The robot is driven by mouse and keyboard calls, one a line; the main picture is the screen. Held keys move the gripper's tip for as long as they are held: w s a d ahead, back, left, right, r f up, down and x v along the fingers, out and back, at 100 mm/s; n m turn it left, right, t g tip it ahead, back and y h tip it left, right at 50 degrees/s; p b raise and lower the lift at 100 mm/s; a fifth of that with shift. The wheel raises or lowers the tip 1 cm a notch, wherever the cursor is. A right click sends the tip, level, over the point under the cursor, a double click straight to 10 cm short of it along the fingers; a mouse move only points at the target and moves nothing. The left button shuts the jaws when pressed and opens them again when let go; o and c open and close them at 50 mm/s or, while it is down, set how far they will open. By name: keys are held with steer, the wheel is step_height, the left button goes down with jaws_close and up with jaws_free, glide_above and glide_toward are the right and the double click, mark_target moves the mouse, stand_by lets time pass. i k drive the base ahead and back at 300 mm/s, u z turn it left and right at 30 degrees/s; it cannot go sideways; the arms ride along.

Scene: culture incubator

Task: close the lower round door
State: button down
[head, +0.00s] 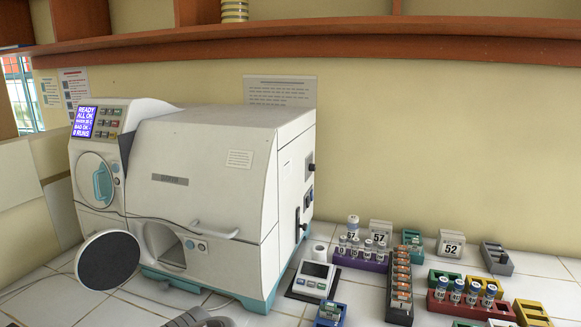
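The lower round door (107,261) is a dark disc with a pale rim. It stands swung open at the front left of the white incubator (200,165), out from the lower round opening (172,245). The opening is uncovered, and its inside shows in part. The upper round door (95,180), with a teal handle, looks shut. A grey piece at the bottom edge seems to be part of my arm, but no gripper fingers show.
A small device with a screen (313,279) stands right of the incubator. Several vial racks, including a purple one (361,261), and number cards fill the counter further right. A wooden shelf (330,40) runs above. White tiled counter (50,295) is clear left of the door.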

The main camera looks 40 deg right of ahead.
mark_target(108, 258)
steer(key=u, duration=0.1)
steer(key=k, duration=0.55)
steer(key=z, duration=0.95)
steer(key=i, duration=0.4)
steer(key=u, duration=0.25)
steer(key=k, duration=0.5)
steer(key=z, duration=0.3)
steer(key=i, duration=0.75)
steer(key=u, duration=0.95)
steer(key=i, duration=0.55)
steer(key=u, duration=0.45)
